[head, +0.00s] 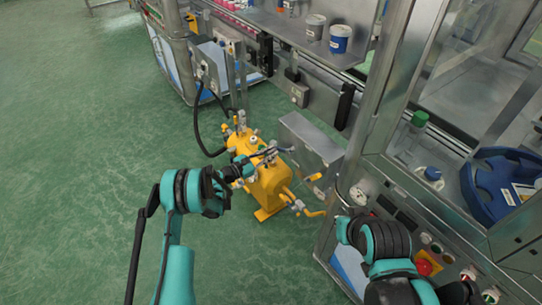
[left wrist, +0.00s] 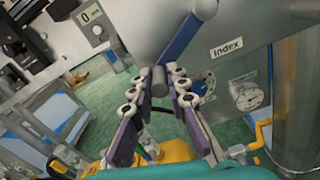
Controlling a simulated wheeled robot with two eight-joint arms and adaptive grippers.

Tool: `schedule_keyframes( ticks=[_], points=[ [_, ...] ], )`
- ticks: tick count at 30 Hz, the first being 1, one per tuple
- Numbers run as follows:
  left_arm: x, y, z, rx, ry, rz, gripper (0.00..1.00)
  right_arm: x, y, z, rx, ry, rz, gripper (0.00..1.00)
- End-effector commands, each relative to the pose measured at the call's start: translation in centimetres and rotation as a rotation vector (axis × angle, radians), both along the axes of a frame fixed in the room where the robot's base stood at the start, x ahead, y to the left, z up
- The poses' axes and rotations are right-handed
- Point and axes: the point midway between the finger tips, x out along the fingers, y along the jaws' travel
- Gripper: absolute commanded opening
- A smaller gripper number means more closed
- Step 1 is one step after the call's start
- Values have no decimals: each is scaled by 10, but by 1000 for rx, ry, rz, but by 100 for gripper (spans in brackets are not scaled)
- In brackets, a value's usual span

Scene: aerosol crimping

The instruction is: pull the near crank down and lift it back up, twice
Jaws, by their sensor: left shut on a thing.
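My left gripper (head: 268,154) reaches over a yellow machine unit (head: 268,188) next to a grey metal box (head: 312,146). In the left wrist view, my left gripper's two dark jaws (left wrist: 160,95) are shut on the crank's short grey grip (left wrist: 159,78). A blue crank arm (left wrist: 183,38) slants from near this grip up to a round grey hub (left wrist: 204,8), in front of a grey panel labelled Index. In the head view the crank is too small and too covered to make out clearly. My right arm is at the lower right; its gripper is not visible.
A metal-framed cabinet (head: 376,120) with buttons and a red knob (head: 424,267) stands on the right. Tubs, one with a blue band (head: 340,38), stand on a shelf behind. The green floor (head: 80,130) on the left is clear.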

Motion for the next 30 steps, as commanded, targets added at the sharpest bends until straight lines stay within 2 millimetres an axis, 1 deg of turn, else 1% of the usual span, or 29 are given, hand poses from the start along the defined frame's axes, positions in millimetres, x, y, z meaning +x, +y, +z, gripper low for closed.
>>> schedule_keyframes(
  ticks=[9,15,30],
  points=[
    [8,6,24,171,-236,1,0,0,0,0,0,0,0,0],
    [10,7,40,283,-390,1,0,0,0,0,0,0,0,0],
    [5,3,79,560,-771,1,0,0,0,1,0,0,0,0]
  ],
)
